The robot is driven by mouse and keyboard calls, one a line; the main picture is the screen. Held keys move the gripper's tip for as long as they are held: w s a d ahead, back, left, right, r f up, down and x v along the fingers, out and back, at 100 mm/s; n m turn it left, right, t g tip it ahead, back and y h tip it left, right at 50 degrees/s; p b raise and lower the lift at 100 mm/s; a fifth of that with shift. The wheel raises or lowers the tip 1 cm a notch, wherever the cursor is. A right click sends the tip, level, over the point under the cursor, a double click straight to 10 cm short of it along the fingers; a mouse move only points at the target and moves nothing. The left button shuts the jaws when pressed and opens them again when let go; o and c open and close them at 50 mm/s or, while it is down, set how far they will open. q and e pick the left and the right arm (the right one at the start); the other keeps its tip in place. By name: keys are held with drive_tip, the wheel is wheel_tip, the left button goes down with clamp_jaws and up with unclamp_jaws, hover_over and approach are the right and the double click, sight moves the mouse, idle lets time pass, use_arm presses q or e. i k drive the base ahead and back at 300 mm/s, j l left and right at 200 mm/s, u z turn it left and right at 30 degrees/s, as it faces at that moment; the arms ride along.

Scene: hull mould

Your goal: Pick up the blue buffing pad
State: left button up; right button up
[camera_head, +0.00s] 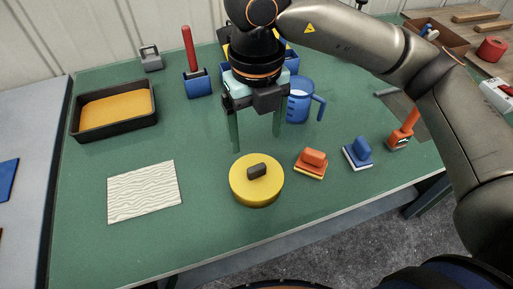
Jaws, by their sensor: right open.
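The blue buffing pad (358,151), a blue grip on a flat base with a white edge, rests on the green table at the right. My right gripper (256,142) is open and empty, fingers pointing down, above the table to the left of the pad. The orange pad lies between the blue pad and the yellow disc. The right gripper is apart from the blue pad. My left gripper is not in view.
The orange pad (312,161) and a yellow disc with a dark knob (257,187) are nearby. An orange-handled brush (404,131) is right of the blue pad. A blue jug (300,104) stands behind. A black tray (92,131) and a wavy-patterned sheet (143,191) lie left.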

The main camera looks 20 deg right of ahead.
sight(357, 153)
drive_tip(key=k, duration=1)
